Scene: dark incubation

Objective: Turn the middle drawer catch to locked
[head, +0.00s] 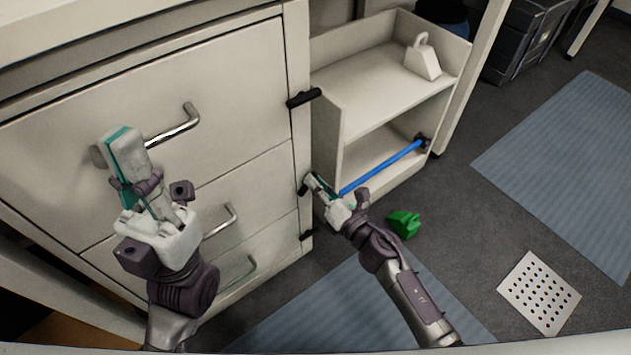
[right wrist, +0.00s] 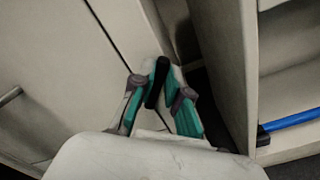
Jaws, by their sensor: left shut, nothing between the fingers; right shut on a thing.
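The drawer cabinet (head: 262,170) stands on the left in the head view, with drawers stacked one above another. The middle drawer catch (head: 304,184) is a black lever on the cabinet's right edge, partly hidden by my right gripper. My right gripper (head: 311,180) is shut on this catch; in the right wrist view the black catch (right wrist: 155,84) sits tilted, close to upright, between the teal fingers. The upper catch (head: 303,98) is black and lies nearly level. The lower catch (head: 307,234) is small and dark. My left gripper (head: 118,137) is shut and empty in front of the top drawer handle (head: 178,132).
A low open shelf unit (head: 350,130) stands right of the cabinet, with a white weight-like block (head: 423,62) on top and a blue bar (head: 383,167) across its lower level. A green object (head: 404,223) and a perforated plate (head: 540,292) lie on the floor. Blue mats (head: 570,165) cover part of it.

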